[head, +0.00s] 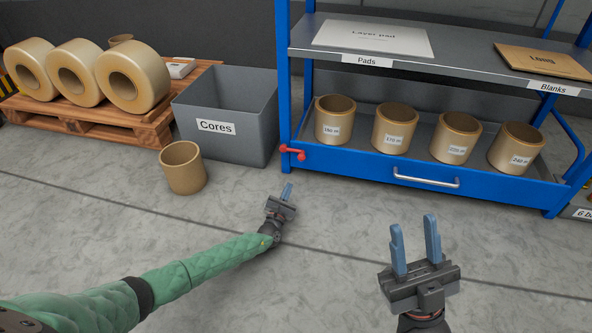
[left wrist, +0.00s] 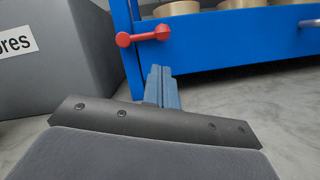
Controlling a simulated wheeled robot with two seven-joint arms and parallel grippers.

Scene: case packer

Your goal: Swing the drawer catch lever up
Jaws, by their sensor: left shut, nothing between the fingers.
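The red catch lever (head: 292,152) sits at the left end of the blue drawer front (head: 375,175). In the left wrist view the lever (left wrist: 144,36) lies nearly level, its round knob at the left end and its pivot at the right. My left gripper (head: 287,191) is shut and empty, below and in front of the lever, apart from it in the head view. In the left wrist view its blue fingertips (left wrist: 161,72) point up towards the drawer, just under the lever. My right gripper (head: 414,240) is open and empty over the floor at the lower right.
A grey Cores bin (head: 240,148) stands left of the blue rack. A loose cardboard core (head: 183,168) stands on the floor before it. Several cores stand in the drawer, which has a silver handle (head: 427,181).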

